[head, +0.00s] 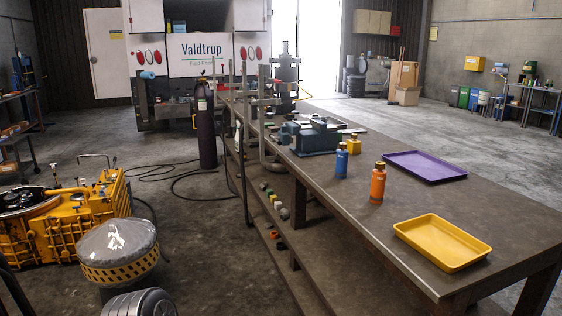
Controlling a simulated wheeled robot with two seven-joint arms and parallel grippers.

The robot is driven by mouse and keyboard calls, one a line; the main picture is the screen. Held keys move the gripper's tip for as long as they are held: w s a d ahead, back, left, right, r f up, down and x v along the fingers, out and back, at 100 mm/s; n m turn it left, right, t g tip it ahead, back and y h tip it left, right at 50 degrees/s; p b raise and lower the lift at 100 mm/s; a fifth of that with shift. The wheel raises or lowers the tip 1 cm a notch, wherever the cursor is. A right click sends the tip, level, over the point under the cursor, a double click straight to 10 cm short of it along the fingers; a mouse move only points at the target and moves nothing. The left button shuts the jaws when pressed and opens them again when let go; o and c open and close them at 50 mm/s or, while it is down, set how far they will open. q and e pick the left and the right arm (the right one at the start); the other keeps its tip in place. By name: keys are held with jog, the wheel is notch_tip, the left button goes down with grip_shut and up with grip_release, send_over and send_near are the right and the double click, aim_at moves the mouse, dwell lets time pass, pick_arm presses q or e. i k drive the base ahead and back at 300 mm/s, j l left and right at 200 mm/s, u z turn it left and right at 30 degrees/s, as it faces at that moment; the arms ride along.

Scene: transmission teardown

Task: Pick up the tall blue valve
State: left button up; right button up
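A tall blue bottle-shaped thing (341,162) with a brass-coloured top stands upright on the workbench in the head view. It is the only tall blue piece on the bench top, and I cannot tell from its shape whether it is a valve. An orange one of similar shape (378,186) stands upright in front of it, slightly to the right and apart from it. Neither of my grippers shows in the head view.
The long workbench (350,222) holds a yellow tray (441,248) at the near right and a purple tray (425,170) behind it, both empty. A blue-grey vise (317,139) and a small yellow block (353,145) sit behind the blue piece. Yellow machinery (70,225) stands on the left floor.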

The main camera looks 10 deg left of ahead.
aim_at(342, 163)
jog(key=i+j+z, duration=0.1)
jog(key=z, duration=0.95)
jog(key=i+j+z, duration=0.1)
jog(key=j+z, duration=0.35)
jog(key=j, duration=0.3)
jog(key=j+z, duration=0.45)
jog(key=j, duration=0.25)
jog(key=k+j+z, duration=0.2)
jog(key=j+z, duration=0.25)
jog(key=j, duration=0.25)
jog(key=k+j, duration=0.1)
jog(key=j, duration=0.3)
jog(key=k+j, duration=0.1)
jog(key=j, duration=0.3)
jog(key=k+j+z, duration=0.1)
jog(key=j, duration=0.3)
jog(key=k+j, duration=0.1)
jog(key=j, duration=0.25)
jog(key=k+j, duration=0.1)
jog(key=j, duration=0.3)
jog(key=k+j, duration=0.1)
jog(key=j, duration=0.3)
jog(key=k+j+z, duration=0.1)
jog(key=j, duration=0.25)
